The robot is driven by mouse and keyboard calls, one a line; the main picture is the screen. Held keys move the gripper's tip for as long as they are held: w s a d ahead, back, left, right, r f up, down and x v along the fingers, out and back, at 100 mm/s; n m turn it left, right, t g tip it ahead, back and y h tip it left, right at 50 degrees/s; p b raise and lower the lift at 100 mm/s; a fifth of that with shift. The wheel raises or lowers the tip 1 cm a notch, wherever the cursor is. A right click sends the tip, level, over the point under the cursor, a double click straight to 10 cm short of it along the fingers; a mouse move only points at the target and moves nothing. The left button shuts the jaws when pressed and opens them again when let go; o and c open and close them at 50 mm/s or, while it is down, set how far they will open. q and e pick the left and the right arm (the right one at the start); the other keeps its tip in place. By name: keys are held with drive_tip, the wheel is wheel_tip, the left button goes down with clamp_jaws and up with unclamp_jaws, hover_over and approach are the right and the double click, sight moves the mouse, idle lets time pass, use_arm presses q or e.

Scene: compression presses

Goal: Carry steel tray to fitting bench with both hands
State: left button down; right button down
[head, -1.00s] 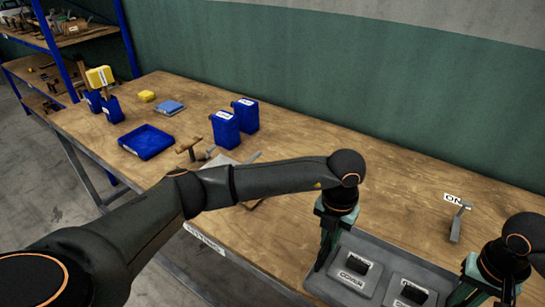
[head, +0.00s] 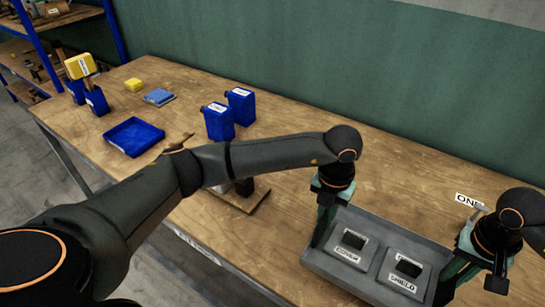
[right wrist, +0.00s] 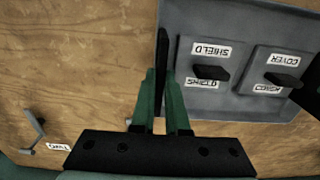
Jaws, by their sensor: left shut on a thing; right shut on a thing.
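The grey steel tray (head: 343,283) is at the lower right of the head view, over the front part of the wooden bench (head: 300,195). It holds two grey blocks with dark tops, labelled COVER (head: 350,245) and SHIELD (head: 402,277). My left gripper (head: 319,240) is shut on the tray's left side. My right gripper (head: 441,295) is shut on its right side. In the right wrist view the tray wall (right wrist: 235,113) shows beside the fingers (right wrist: 162,95). I cannot tell whether the tray touches the bench.
A label (head: 467,199) lies behind my right arm. Bench between bottles and label is mostly clear.

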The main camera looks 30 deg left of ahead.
sight(444, 285)
use_arm(q)
drive_tip(key=shift+w+a+r, duration=0.1)
use_arm(e)
drive_tip(key=shift+w+r, duration=0.1)
idle(0.5)
